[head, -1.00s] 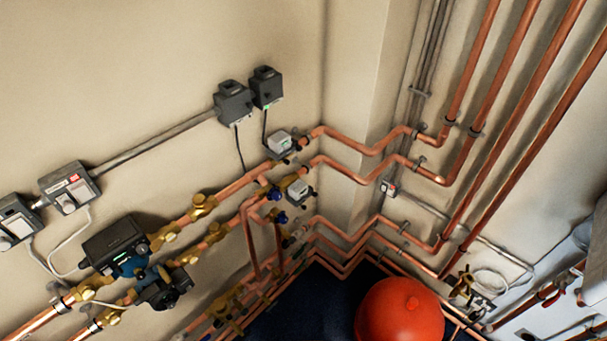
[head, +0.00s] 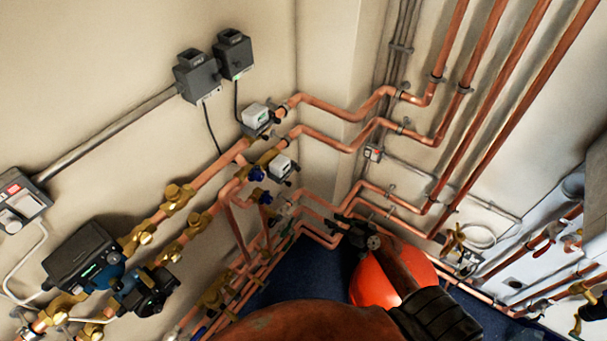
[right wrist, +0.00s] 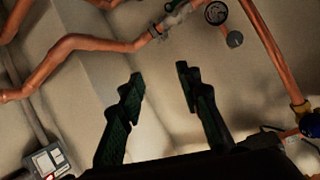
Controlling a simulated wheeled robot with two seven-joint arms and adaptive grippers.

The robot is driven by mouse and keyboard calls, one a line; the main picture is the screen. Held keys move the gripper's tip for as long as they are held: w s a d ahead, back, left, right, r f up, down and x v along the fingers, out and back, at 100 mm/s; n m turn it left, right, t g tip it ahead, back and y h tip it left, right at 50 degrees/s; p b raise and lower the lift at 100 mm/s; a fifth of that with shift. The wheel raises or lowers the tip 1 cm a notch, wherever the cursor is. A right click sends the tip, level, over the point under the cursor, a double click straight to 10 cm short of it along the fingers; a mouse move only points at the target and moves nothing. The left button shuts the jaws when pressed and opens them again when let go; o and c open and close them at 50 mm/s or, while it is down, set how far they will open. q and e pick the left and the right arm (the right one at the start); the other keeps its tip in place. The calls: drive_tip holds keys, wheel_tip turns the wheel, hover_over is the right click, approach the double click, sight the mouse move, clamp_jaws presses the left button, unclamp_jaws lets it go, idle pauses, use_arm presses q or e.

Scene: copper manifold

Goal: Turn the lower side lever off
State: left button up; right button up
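On the right wall, a red-handled valve (head: 551,232) sits on a copper pipe. A lower valve (head: 540,306) sits on another pipe at the right edge. Brass valves (head: 453,240) show near the coiled white cable. I cannot tell which of these is the lower side lever. My right gripper (head: 350,230) is in front of the red tank and the corner pipes, apart from the right-wall valves. In the right wrist view its two dark fingers (right wrist: 160,75) are spread, with nothing between them. My left gripper is out of view.
A red round tank (head: 385,278) stands on the dark blue floor (head: 285,276). Copper pipes (head: 500,110) climb the right wall. A grey pump (head: 82,257) and brass fittings (head: 174,196) line the left wall. In the right wrist view a copper pipe (right wrist: 70,45) crosses beside the fingers.

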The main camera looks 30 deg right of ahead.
sight(300, 170)
drive_tip(key=w+a+r+n+t+y, duration=0.1)
drive_tip(key=w+a+r+t+y, duration=0.15)
drive_tip(key=r, duration=0.95)
drive_tip(key=w+a+r+n+t+y, duration=0.1)
drive_tip(key=w+a+r+n+t, duration=0.15)
drive_tip(key=r, duration=0.85)
drive_tip(key=shift+m+g+y, duration=0.25)
drive_tip(key=shift+m+g, duration=0.1)
drive_tip(key=shift+g, duration=0.15)
drive_tip(key=x, duration=0.2)
drive_tip(key=p+x, duration=0.1)
drive_tip(key=x, duration=0.1)
drive_tip(key=d+x, duration=0.1)
drive_tip(key=x, duration=0.1)
drive_tip(key=shift+w+r, duration=0.15)
drive_tip(key=shift+r, duration=0.1)
drive_tip(key=shift+w+a+f+p, duration=0.2)
drive_tip(key=shift+w+a+p, duration=0.15)
drive_tip(key=shift+w, duration=0.35)
drive_tip(key=shift+c, duration=0.3)
clamp_jaws()
